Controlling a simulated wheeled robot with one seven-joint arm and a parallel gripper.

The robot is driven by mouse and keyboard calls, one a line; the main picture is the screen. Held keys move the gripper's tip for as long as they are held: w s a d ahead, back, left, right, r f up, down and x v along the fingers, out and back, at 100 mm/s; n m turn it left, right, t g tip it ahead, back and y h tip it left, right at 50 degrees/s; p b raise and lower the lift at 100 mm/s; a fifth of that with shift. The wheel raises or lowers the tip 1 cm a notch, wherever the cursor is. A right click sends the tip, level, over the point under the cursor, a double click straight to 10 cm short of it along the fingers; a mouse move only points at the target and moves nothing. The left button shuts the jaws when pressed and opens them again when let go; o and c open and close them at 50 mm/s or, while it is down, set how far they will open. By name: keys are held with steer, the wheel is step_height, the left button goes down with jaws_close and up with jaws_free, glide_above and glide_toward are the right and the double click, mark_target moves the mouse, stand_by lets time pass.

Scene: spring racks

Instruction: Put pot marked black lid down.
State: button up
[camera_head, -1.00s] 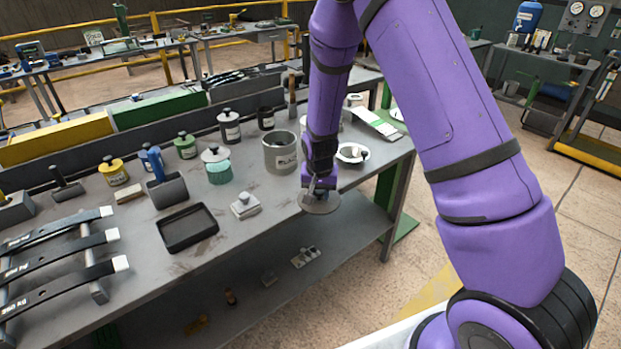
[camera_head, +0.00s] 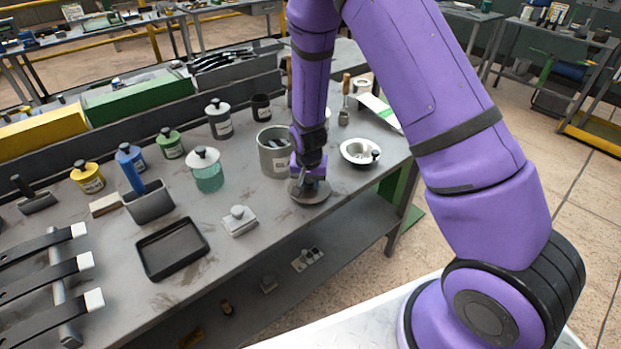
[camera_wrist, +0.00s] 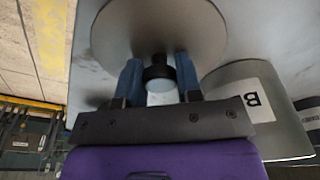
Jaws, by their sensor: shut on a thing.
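The lid (camera_head: 308,194) is a flat grey disc with a dark knob. It is at the front edge of the workbench, right at or on the top; I cannot tell if it touches. My gripper (camera_head: 309,179) points down over it. In the wrist view my gripper (camera_wrist: 158,72) has its blue fingers shut on the knob of the lid (camera_wrist: 185,28). The grey pot (camera_head: 266,156) stands uncovered just behind and left of the lid, with dark contents showing. In the wrist view the pot (camera_wrist: 225,84) has a white label showing a "B".
A pale block with a knob (camera_head: 239,222) and a black tray (camera_head: 170,250) lie left. A teal jar (camera_head: 208,178) and several lidded jars stand behind. The bench front edge is close to the lid.

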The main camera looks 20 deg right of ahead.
steer(key=shift+f, duration=0.4)
steer(key=shift+f, duration=0.15)
steer(key=o, duration=1)
steer(key=r, duration=0.4)
steer(key=s+r, duration=0.1)
steer(key=r, duration=0.7)
steer(key=shift+s+a+r, duration=0.2)
steer(key=shift+s+a, duration=0.15)
steer(key=shift+a, duration=0.05)
step_height(320, 180, up, 11)
steer(key=n+y, duration=0.1)
glide_above(309, 192)
steer(key=s+d, duration=0.2)
steer(key=s, duration=0.2)
steer(key=s+d+r+n+t, duration=0.1)
steer(key=s+d+r+t, duration=0.1)
steer(key=s+r, duration=0.6)
steer(key=s+d+r+n, duration=0.1)
steer(key=s+r, duration=0.2)
steer(key=s, duration=0.2)
steer(key=s+d+r+n+t, duration=0.1)
steer(key=s+r, duration=0.3)
steer(key=s, duration=0.1)
steer(key=s+d+r+n, duration=0.1)
steer(key=s+r, duration=0.3)
steer(key=s, duration=0.2)
steer(key=shift+d+r+t, duration=0.15)
steer(key=shift+d+t, duration=0.15)
